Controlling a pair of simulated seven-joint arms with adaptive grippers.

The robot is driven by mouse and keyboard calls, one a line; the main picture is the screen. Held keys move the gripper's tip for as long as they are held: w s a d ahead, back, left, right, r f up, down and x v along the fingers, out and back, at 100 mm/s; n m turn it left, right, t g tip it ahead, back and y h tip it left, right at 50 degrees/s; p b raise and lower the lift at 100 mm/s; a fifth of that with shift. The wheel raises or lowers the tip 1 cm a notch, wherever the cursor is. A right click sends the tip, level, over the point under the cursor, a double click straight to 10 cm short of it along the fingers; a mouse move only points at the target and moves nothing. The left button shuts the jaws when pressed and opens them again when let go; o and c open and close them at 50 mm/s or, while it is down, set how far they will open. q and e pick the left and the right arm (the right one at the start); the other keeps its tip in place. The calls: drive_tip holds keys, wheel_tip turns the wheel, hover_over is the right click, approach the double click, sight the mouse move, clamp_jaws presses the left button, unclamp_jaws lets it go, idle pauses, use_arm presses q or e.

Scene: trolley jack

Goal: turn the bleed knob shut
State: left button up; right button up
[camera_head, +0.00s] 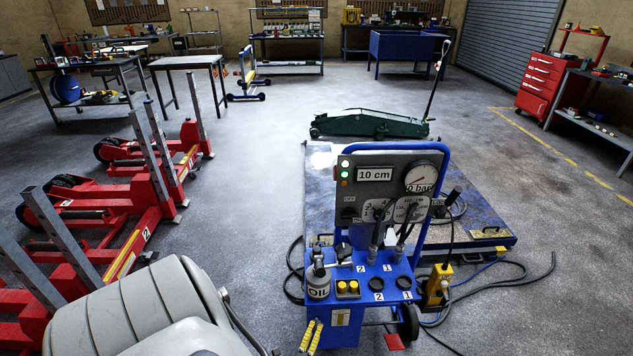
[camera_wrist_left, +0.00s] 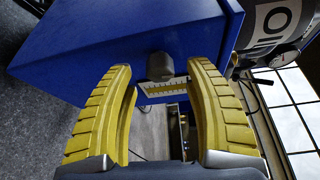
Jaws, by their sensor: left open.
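The blue hydraulic cart (camera_head: 378,290) stands at the front centre in the head view. In the left wrist view a dark grey knob (camera_wrist_left: 160,66), which looks like the bleed knob, sits on the cart's blue box (camera_wrist_left: 110,45), above a pale scale strip (camera_wrist_left: 165,87). My left gripper (camera_head: 311,337) is low at the cart's left front corner. In the left wrist view its yellow fingers (camera_wrist_left: 168,75) are open, with the knob seen between them. Contact cannot be told. I cannot make out the knob in the head view. My right gripper is not in view.
The panel (camera_head: 375,188) reads 10 cm. A yellow hand unit (camera_head: 438,286) with hoses is at the cart's right. A green trolley jack (camera_head: 370,123) stands behind.

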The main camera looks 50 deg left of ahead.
use_arm(q)
drive_tip(key=v, duration=0.9)
drive_tip(key=shift+s+d, duration=0.15)
drive_tip(key=shift+s+f, duration=0.15)
drive_tip(key=shift+s, duration=0.05)
drive_tip(key=w+d+r+m+g+y, duration=0.25)
drive_tip(key=d+r+m+g, duration=0.4)
drive_tip(key=m, duration=0.65)
drive_tip(key=shift+g, duration=0.35)
drive_tip(key=x, duration=1.6)
drive_tip(key=shift+s+a+f, duration=0.2)
drive_tip(key=shift+a+f, duration=0.05)
drive_tip(key=shift+f, duration=0.15)
